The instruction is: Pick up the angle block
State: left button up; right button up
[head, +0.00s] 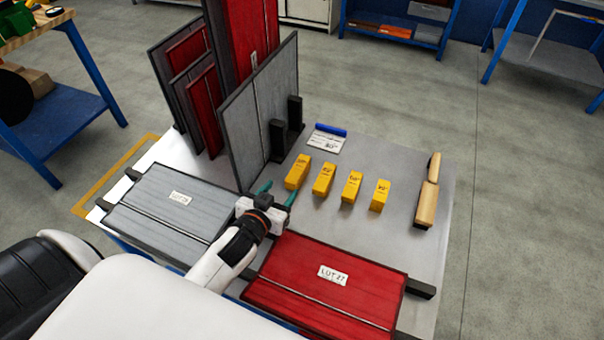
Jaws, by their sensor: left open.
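Several yellow blocks stand in a row on the grey table, each with a small dark marking on top too small to read. From left to right they are the first block (298,172), the second (323,180), the third (351,187) and the fourth (380,195). I cannot tell which one is the angle block. My left gripper (279,190) has teal fingers spread apart with nothing between them. It is just in front of the first block and to its lower left, apart from the row as far as I can see. My right gripper is not in view.
A grey panel (165,207) and a red panel (322,288) lie flat at the front. An upright grey panel (265,115) and red panels (245,40) stand back left. A white card (326,141) lies behind the blocks. A wooden-handled tool (428,195) lies right; table between is clear.

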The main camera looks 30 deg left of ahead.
aim_at(295, 174)
pick_arm(q)
jog(key=x, duration=0.6)
jog(key=shift+p, duration=0.3)
jog(key=shift+f+x, duration=0.1)
jog(key=shift+x, duration=1.45)
jog(key=shift+f+x, duration=0.15)
jog(key=shift+x, duration=1.4)
jog(key=shift+s, duration=0.15)
